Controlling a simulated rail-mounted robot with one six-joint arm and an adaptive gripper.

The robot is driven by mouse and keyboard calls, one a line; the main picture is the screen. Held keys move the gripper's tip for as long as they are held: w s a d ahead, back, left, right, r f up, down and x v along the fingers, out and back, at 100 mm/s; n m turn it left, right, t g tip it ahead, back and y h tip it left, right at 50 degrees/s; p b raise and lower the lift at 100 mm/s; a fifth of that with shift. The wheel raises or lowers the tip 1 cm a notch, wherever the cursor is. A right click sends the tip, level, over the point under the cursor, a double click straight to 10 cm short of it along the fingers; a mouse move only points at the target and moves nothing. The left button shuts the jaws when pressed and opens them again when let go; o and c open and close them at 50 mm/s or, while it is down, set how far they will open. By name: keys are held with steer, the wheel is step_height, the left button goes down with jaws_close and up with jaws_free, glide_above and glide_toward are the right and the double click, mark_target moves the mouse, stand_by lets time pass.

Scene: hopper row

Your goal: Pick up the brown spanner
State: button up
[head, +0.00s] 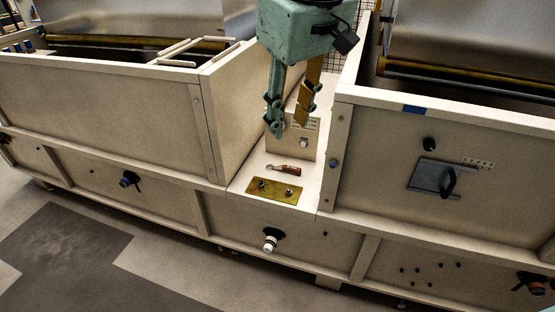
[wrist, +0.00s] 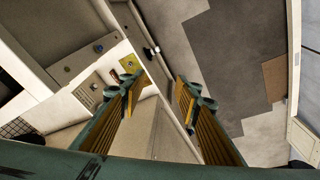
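The brown spanner (head: 287,168) lies on a narrow pale ledge between two large bins in the head view. It has a brown handle and a light metal end at its left. A small brown shape in the wrist view (wrist: 113,74) seems to be the same spanner, partly beside a finger. My gripper (head: 288,125) hangs above and behind the spanner, apart from it, with its two fingers pointing down. In the wrist view my gripper (wrist: 160,92) has its fingers wide apart with nothing between them.
A brass plate (head: 273,191) with two dark knobs lies just in front of the spanner. A pale box (head: 303,140) stands right behind it. High bin walls (head: 235,110) rise on the left and right (head: 338,150) of the ledge. Open floor (head: 180,265) lies in front.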

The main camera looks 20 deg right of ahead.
steer(key=w+d+f+n+p, duration=0.1)
steer(key=w+d+f, duration=0.1)
steer(key=w, duration=0.5)
steer(key=w+d+f+n+p, duration=0.1)
steer(key=w+d+f, duration=0.1)
steer(key=w, duration=0.5)
steer(key=n+g+p, duration=0.3)
steer(key=n+p, duration=0.2)
glide_above(289, 167)
step_height(289, 167, down, 35)
steer(key=shift+a, duration=0.15)
steer(key=shift+s, duration=0.1)
steer(key=shift+f+b, duration=0.7)
steer(key=shift+f, duration=3.55)
